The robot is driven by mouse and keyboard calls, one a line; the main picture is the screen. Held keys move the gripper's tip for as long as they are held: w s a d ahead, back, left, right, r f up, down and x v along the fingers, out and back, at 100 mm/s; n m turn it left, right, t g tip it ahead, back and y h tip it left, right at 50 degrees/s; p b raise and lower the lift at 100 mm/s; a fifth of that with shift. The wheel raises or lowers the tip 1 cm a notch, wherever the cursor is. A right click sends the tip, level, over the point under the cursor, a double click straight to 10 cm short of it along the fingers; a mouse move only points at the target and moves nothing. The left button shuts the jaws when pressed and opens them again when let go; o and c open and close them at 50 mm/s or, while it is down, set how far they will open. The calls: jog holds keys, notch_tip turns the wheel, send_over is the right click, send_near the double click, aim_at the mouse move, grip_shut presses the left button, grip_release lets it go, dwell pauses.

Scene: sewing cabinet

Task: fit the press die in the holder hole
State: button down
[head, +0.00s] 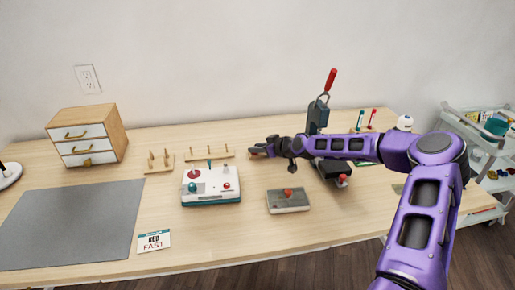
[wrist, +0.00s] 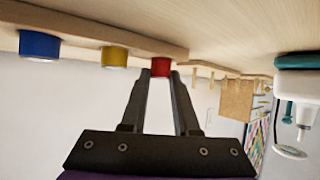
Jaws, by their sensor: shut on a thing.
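A red press die (wrist: 160,66) shows in the wrist view between my fingertips, at the end of a light wooden board (wrist: 95,28). My gripper (wrist: 161,74) is shut on this die. Whether the die is seated in a hole of the board or only touches it, I cannot tell. A yellow die (wrist: 114,57) and a blue die (wrist: 40,45) are in line with it along the same board. In the head view my gripper (head: 258,152) is low over the back middle of the table, and the die and board are hidden by my arm.
A press with a red handle (head: 331,82) stands behind my arm. A white and teal box (head: 211,198) and a grey box with a red knob (head: 289,208) are in front. Peg stands (head: 209,155) are left of my gripper. The grey mat (head: 70,222) is clear.

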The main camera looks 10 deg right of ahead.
jog(key=shift+f, duration=0.15)
dwell(0.5)
jog(key=c, duration=0.6)
grip_release()
jog(key=p+v, duration=0.2)
jog(key=v, duration=1.5)
jog(key=shift+s+d, duration=0.1)
jog(key=shift+s, duration=0.05)
